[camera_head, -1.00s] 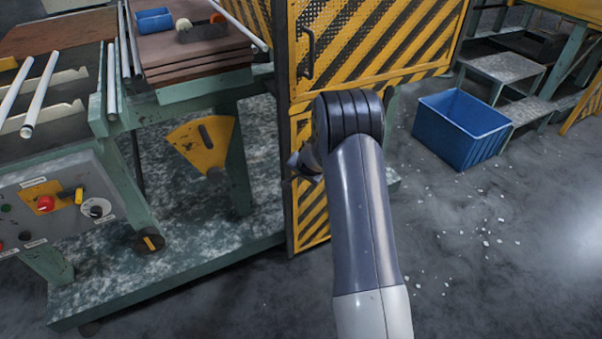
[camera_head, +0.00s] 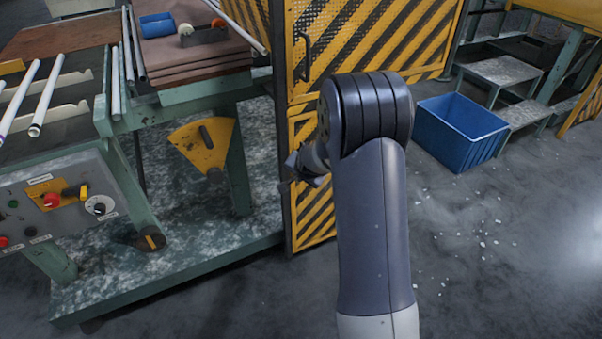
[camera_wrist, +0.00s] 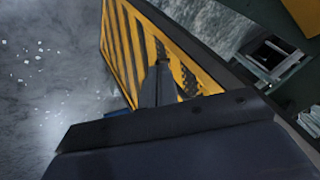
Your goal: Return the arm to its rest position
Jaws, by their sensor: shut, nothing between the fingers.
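My arm (camera_head: 370,210) rises from the bottom of the head view, right of centre, and bends at its dark ribbed joint. My gripper shows only in part behind that joint, at its left, in front of the yellow-and-black striped panel. In the wrist view my gripper (camera_wrist: 158,68) is shut, its fingers together with nothing between them. It points toward the striped panel (camera_wrist: 130,50). I cannot tell the exact gap between the fingertips and the panel.
The striped cabinet panel (camera_head: 385,40) stands close beside my arm. A green workbench with a control panel (camera_head: 65,205) and glass tubes (camera_head: 47,95) is at the left. A blue crate (camera_head: 455,130) stands on the floor at right, near metal steps (camera_head: 505,70). Open floor lies in front of the crate, with white fragments scattered on it.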

